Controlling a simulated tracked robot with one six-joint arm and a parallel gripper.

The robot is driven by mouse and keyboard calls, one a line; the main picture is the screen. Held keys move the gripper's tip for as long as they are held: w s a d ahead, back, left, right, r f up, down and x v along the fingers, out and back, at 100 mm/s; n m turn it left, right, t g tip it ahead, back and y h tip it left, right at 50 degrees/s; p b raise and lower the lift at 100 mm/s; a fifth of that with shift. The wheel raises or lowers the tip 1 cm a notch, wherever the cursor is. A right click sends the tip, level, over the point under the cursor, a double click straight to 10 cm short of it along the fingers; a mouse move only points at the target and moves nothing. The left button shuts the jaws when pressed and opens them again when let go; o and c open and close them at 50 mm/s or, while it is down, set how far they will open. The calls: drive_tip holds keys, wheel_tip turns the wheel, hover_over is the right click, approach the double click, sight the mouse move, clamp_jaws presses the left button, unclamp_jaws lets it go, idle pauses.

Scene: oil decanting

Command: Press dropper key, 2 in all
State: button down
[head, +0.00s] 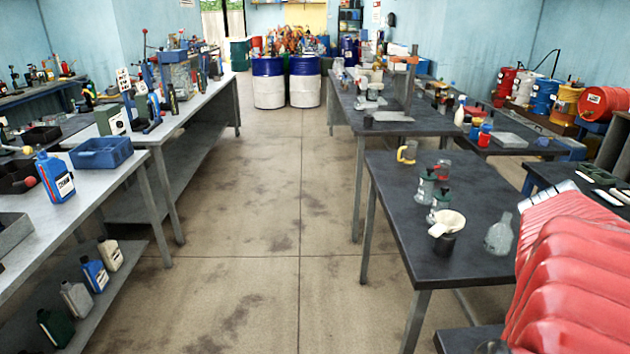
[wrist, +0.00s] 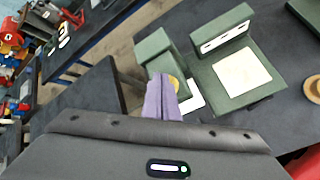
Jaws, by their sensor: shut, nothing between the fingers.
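In the wrist view, my gripper (wrist: 161,84) shows as purple fingers, shut and empty. I cannot tell for sure which part is the dropper key. The head view does not show my gripper; my red arm cover fills its lower right.
In the wrist view, a tan round object (wrist: 313,89) lies at the right edge, and another dark table (wrist: 96,32) lies beyond a gap. In the head view, a near dark table (head: 410,215) carries a glass flask (head: 499,235) and a cream funnel (head: 447,223). The floor aisle is clear.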

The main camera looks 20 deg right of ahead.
drive_tip(key=shift+r, duration=0.4)
drive_tip(key=shift+r, duration=0.1)
drive_tip(key=shift+r, duration=2.4)
drive_tip(key=shift+w, duration=0.1)
idle(0.9)
